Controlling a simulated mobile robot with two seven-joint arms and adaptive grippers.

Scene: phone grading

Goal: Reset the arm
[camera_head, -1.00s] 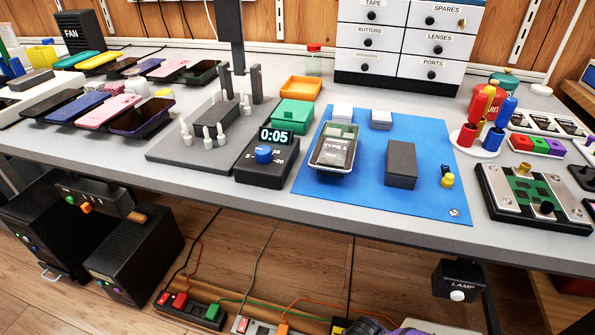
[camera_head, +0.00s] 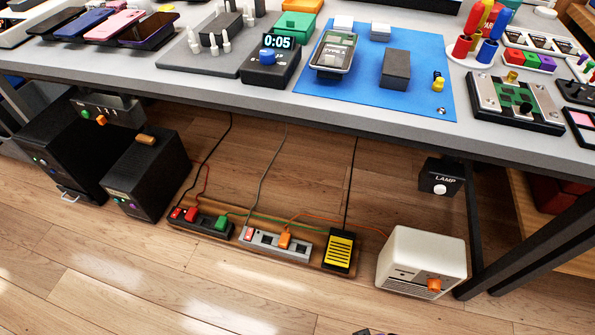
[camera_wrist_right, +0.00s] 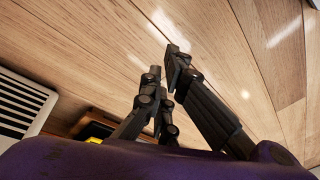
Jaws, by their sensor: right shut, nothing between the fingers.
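My right gripper (camera_wrist_right: 164,65) shows in the right wrist view, with dark jointed fingers close together and nothing held between them. Wooden floor boards lie behind it. My purple wrist housing fills the bottom of that view. In the head view only a small dark piece, probably of my right arm, shows at the bottom edge. My left gripper is in neither view.
The grey workbench (camera_head: 190,98) carries a blue mat (camera_head: 380,97), a timer (camera_head: 270,62) and several phones. Below stand a cream box (camera_head: 422,262), power strips (camera_head: 275,246), a yellow-black pedal (camera_head: 340,250) and black boxes (camera_head: 147,175). The front floor is clear.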

